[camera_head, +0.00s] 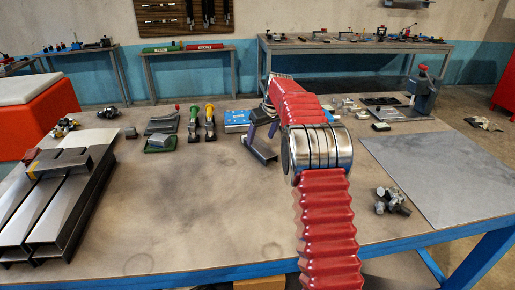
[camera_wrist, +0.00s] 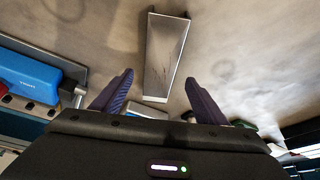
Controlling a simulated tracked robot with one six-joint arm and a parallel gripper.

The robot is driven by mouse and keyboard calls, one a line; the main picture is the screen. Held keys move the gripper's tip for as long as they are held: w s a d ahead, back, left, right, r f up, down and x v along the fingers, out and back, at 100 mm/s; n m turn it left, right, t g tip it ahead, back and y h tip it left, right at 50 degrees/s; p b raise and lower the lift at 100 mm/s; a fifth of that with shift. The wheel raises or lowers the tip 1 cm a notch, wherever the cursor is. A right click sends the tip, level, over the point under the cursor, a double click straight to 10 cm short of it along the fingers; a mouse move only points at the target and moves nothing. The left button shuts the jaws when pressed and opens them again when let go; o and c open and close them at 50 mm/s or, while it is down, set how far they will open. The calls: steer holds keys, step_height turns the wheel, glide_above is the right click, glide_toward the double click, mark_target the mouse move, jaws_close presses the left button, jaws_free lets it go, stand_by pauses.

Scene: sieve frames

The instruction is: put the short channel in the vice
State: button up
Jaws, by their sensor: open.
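The short channel (camera_wrist: 165,58) is a grey metal U-shaped piece lying on the workbench. In the wrist view it lies lengthwise ahead of my fingers, its near end between the tips. In the head view the channel (camera_head: 261,153) shows just below my gripper (camera_head: 262,136). My gripper (camera_wrist: 159,79) is open and empty, with one dark purple finger on each side of the channel's line. A blue body with grey metal parts, which looks like the vice (camera_wrist: 28,78), is at left in the wrist view. In the head view the vice (camera_head: 236,122) is partly hidden behind my gripper.
Long channels (camera_head: 65,205) lie at the bench's left. Yellow- and green-handled tools (camera_head: 202,122) stand left of the vice. A grey plate (camera_head: 445,175) and loose metal parts (camera_head: 390,201) are at right. The bench's front middle is clear.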

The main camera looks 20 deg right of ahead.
mark_target(258, 144)
steer(key=x, duration=0.4)
steer(key=shift+f, duration=0.1)
steer(key=shift+c, duration=0.2)
jaws_close()
steer(key=shift+w, duration=0.1)
stand_by(1.0)
